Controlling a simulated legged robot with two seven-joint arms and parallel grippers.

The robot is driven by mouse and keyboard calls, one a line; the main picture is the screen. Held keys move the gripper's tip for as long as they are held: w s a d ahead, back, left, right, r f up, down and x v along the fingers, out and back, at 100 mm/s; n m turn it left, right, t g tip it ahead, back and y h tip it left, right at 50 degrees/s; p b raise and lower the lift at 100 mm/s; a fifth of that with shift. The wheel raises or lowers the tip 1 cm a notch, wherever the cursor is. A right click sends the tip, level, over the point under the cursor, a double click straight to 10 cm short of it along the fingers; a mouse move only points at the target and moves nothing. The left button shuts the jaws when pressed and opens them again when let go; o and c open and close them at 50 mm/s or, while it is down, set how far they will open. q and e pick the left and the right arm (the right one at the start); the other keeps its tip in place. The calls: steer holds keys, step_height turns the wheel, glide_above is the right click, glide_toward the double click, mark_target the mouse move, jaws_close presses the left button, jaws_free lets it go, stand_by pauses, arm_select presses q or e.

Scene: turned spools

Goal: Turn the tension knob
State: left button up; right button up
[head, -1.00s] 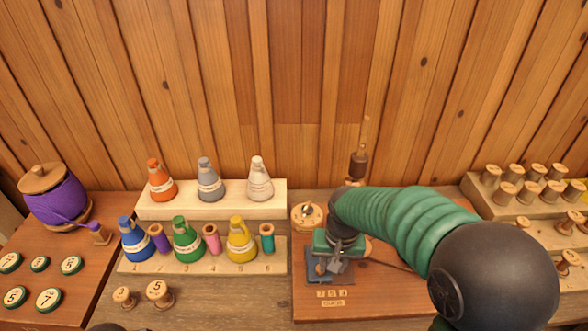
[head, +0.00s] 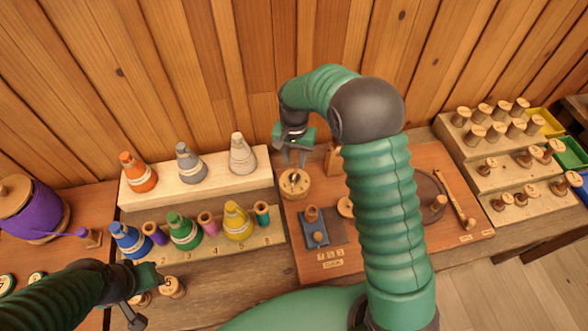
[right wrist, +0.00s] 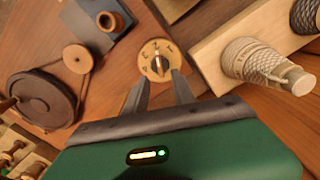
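The tension knob (head: 295,183) is a round pale wooden dial with a dark pointer across its middle and small marks around it. It sits at the back left of the right-hand board. It also shows in the right wrist view (right wrist: 158,62). My right gripper (head: 294,160) is above it, pointing down. In the right wrist view its two fingers (right wrist: 160,88) are apart, with nothing between them, and their tips are near the dial's lower edge. My left gripper (head: 140,300) is low at the left, by small wooden spools; its fingers are partly hidden.
Coloured cones (head: 183,228) and thread tubes stand on a stepped pale rack (head: 268,160) left of the dial. A blue-grey plate with a wooden peg (head: 313,228) is in front of it. A stepped spool rack (head: 490,165) stands at the right. Plank wall is close behind.

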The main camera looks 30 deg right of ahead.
mark_target(295, 174)
step_height(295, 174, down, 6)
steer(key=shift+w+a+r, duration=0.1)
steer(key=shift+w+r, duration=0.05)
steer(key=shift+r, duration=0.05)
steer(key=shift+s+f, duration=0.25)
steer(key=shift+f, duration=0.15)
steer(key=shift+w+d+f, duration=0.1)
steer(key=shift+d+f, duration=0.05)
steer(key=shift+d, duration=0.05)
steer(key=shift+a, duration=0.1)
jaws_close()
